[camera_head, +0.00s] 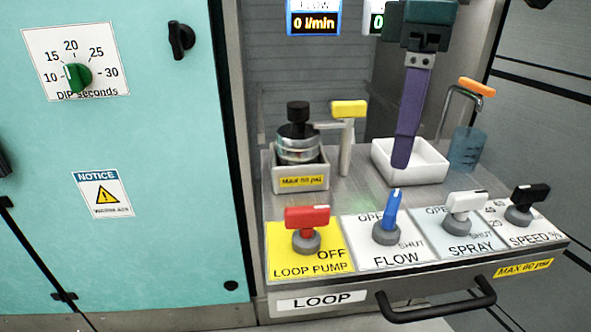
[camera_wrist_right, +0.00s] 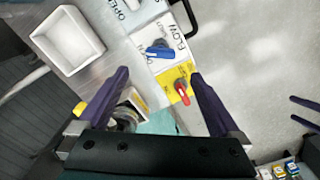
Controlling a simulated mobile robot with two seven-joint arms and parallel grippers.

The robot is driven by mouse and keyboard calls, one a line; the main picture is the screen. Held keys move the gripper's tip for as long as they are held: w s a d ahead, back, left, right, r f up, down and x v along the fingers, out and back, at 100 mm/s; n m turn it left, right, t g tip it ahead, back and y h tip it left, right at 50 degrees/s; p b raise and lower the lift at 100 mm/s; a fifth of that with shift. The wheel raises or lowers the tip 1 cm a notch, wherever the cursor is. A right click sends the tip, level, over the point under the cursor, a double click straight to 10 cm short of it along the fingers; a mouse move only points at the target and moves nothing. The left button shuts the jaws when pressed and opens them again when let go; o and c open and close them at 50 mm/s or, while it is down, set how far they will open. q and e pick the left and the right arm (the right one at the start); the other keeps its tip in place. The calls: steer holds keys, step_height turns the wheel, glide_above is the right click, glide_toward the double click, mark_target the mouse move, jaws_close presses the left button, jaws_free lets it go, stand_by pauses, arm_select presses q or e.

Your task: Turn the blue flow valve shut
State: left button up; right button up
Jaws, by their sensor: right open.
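The blue flow valve (camera_head: 390,215) has a blue handle on a grey round base, on the white FLOW plate marked OPEN and SHUT. In the head view its handle stands nearly upright, toward OPEN. My right gripper (camera_head: 401,163) hangs above and behind it, purple fingers pointing down, not touching it. In the right wrist view the fingers of the right gripper (camera_wrist_right: 160,74) are apart and empty, and the blue handle (camera_wrist_right: 159,51) lies beyond their tips. Two separated purple fingers, seemingly my left gripper (camera_wrist_right: 292,108), show at that view's right edge.
A red loop pump handle (camera_head: 307,216) stands left of the valve; a white spray handle (camera_head: 465,202) and black speed handle (camera_head: 531,194) stand right. A white tray (camera_head: 432,169) and a boxed canister (camera_head: 298,147) sit behind. The flow display (camera_head: 314,22) reads 0 l/min.

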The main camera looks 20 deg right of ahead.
mark_target(394, 201)
step_height(394, 201, down, 10)
steer(key=b, duration=0.3)
steer(key=shift+s+r, duration=0.15)
steer(key=shift+r, duration=0.05)
